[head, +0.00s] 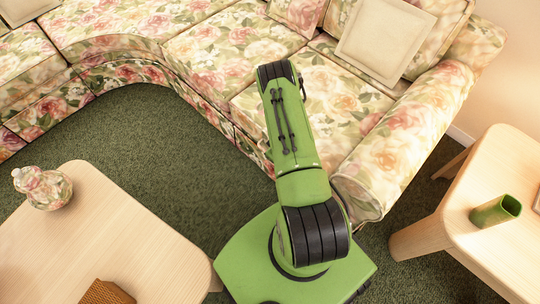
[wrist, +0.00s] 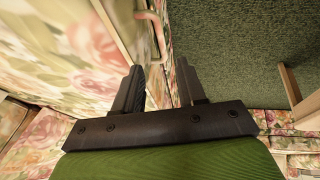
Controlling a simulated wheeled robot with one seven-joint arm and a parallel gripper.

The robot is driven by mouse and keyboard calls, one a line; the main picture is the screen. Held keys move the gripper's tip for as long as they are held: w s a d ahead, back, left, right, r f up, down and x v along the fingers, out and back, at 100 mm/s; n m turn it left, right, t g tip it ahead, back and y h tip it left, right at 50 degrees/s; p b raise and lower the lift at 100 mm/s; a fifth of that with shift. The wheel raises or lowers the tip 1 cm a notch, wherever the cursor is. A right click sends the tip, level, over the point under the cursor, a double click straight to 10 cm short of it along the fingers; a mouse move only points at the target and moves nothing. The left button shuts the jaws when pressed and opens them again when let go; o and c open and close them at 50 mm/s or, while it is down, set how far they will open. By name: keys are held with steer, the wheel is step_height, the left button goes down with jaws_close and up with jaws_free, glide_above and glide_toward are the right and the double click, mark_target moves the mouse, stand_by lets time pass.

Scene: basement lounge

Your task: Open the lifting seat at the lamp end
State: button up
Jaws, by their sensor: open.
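The floral corner sofa has an end seat (head: 340,97) beside its right armrest (head: 405,135); its top looks flat and closed. My arm reaches over this seat's front edge and hides part of it, and my gripper is hidden in the head view. In the wrist view my gripper (wrist: 160,66) is open, its two dark fingers apart with nothing visible between them. A pinkish curved pull or handle (wrist: 160,35) shows just beyond the fingertips, beside the floral sofa front (wrist: 85,35). I cannot tell if the fingers touch it. No lamp is clearly visible.
A wooden side table (head: 485,245) with a green cup (head: 494,211) stands right of the armrest. A coffee table (head: 110,240) with a floral jar (head: 48,188) is at left. A cream cushion (head: 386,38) leans on the backrest. Green carpet (head: 150,140) lies clear between.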

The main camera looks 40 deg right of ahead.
steer(key=b+x, duration=0.4)
steer(key=x, duration=0.8)
steer(key=shift+b, duration=0.35)
jaws_close()
